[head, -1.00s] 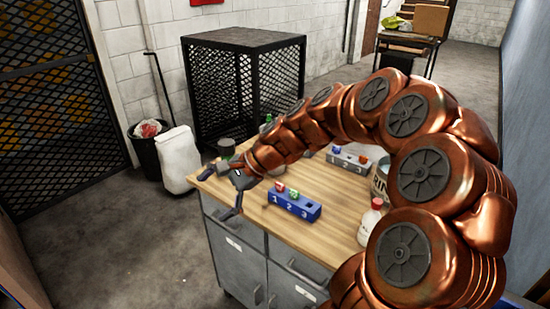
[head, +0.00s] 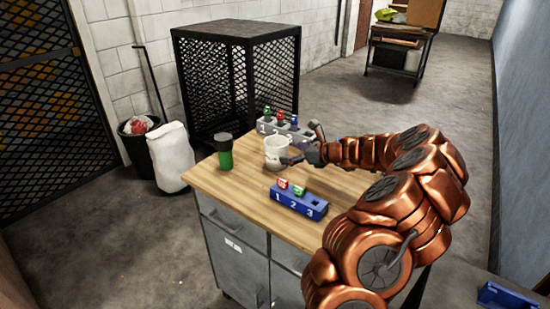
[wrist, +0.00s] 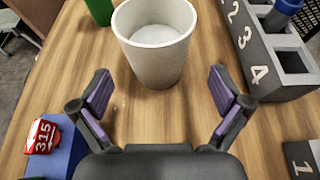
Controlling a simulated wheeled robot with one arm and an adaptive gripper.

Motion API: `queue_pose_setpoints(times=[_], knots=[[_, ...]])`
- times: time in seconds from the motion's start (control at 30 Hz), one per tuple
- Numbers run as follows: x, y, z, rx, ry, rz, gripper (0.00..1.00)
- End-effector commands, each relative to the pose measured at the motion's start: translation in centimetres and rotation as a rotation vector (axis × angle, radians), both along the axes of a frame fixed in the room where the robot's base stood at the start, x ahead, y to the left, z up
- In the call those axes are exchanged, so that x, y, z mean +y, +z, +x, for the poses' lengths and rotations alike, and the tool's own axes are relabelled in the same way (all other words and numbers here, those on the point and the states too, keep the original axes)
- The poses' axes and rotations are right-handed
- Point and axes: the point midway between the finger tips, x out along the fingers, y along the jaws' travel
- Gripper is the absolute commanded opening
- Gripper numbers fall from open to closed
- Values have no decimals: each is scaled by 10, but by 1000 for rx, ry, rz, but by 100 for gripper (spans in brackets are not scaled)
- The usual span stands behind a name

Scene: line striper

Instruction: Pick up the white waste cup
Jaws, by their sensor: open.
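The white waste cup (head: 275,154) stands upright and open-topped on the wooden tabletop (head: 250,190), in front of the grey rack. In the wrist view the cup (wrist: 156,55) is at the top centre and its inside looks empty. My gripper (head: 303,147) is at the cup's right side with its fingers toward it. In the wrist view my gripper (wrist: 161,88) is open, one finger to each side below the cup's base. The cup appears just ahead of the fingertips; I cannot tell whether the near finger touches it.
A numbered grey rack (head: 286,130) holding coloured items is close behind the cup. A numbered blue rack (head: 298,202) with a red and a green item is in front. Bare tabletop lies between.

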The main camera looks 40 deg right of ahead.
Motion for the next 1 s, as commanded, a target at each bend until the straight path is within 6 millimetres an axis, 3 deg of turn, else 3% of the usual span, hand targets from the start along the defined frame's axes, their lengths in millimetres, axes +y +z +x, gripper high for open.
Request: queue_pose_setpoints(times=[0.63, 1.0], knots=[[25, -27, 53, 2, 9, -1, 100], [26, -30, 60, 0, 7, -2, 100]])
